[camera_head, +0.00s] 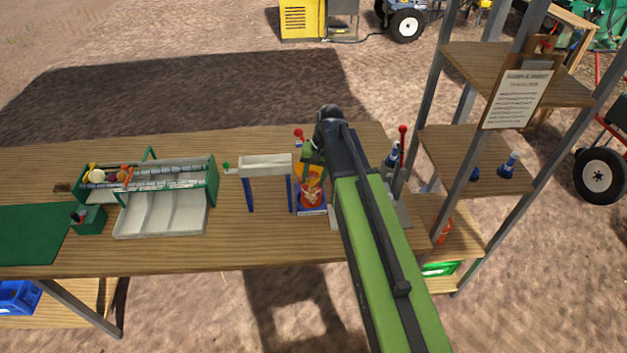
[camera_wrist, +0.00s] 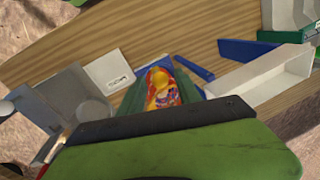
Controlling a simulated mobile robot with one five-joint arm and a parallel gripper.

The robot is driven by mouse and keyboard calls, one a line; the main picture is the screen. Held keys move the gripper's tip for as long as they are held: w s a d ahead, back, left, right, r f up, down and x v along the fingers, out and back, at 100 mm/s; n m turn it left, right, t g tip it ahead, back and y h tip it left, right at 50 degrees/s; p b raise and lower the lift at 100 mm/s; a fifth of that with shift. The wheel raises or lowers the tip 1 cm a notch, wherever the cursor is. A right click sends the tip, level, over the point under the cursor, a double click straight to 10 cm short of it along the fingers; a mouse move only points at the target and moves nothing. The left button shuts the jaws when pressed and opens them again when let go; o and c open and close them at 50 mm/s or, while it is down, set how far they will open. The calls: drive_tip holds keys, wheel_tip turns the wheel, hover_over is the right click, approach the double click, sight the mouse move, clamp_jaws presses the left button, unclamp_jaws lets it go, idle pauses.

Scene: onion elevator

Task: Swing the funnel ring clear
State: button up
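An orange-and-red piece (camera_head: 311,173) with a blue base stands on the table beside the white chute. In the wrist view its patterned red and yellow top (camera_wrist: 158,88) shows between my fingers. I cannot clearly make out a separate funnel ring; the orange part may be it. My gripper (camera_head: 312,157) is just above and behind this piece in the head view. In the wrist view, the two dark green fingers (camera_wrist: 161,92) stand apart, one on each side of it. No grip is visible. My arm and gripper hide part of the area.
A white chute (camera_head: 264,165) on blue legs stands just left of my gripper. A green-and-grey sorting tray (camera_head: 160,214) is farther left, by a green mat (camera_head: 33,235). A red-knobbed lever (camera_head: 402,140) and a wooden shelf rack (camera_head: 472,160) stand to the right.

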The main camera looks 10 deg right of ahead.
clamp_jaws()
idle(1.2)
